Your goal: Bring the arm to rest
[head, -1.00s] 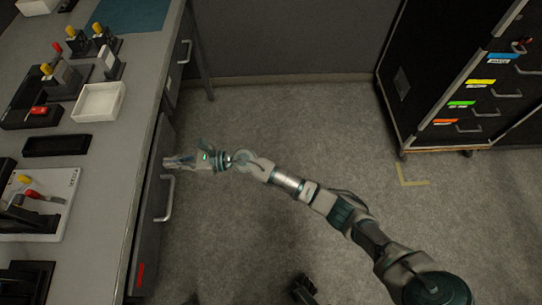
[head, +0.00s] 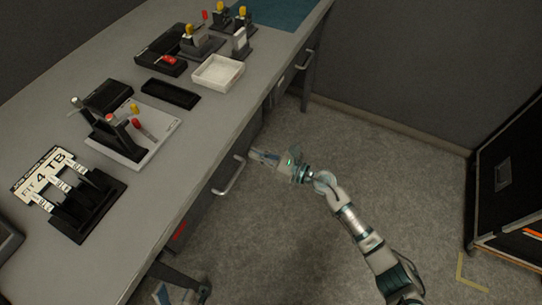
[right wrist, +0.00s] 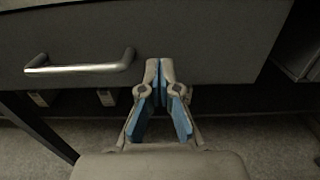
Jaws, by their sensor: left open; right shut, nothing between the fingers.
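My right arm reaches up from the bottom right in the head view, over open floor. Its gripper (head: 264,157) is beside the bench front, near a drawer handle (head: 229,175), and holds nothing. In the right wrist view the blue-padded fingers (right wrist: 160,68) meet at their tips in front of the drawer face (right wrist: 215,40). The handle (right wrist: 80,68) is to their left, apart from them. My left gripper (head: 172,290) shows partly at the bottom edge of the head view, below the bench edge. It is open, and the frame cuts part of it off.
The grey bench (head: 205,135) carries a white tray (head: 217,72), a black tray (head: 170,93), a white board (head: 160,140) with fixtures, and a "FIT 4 TB" rack (head: 85,205). A black cabinet (head: 510,180) stands at right. Floor (head: 390,170) between is clear.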

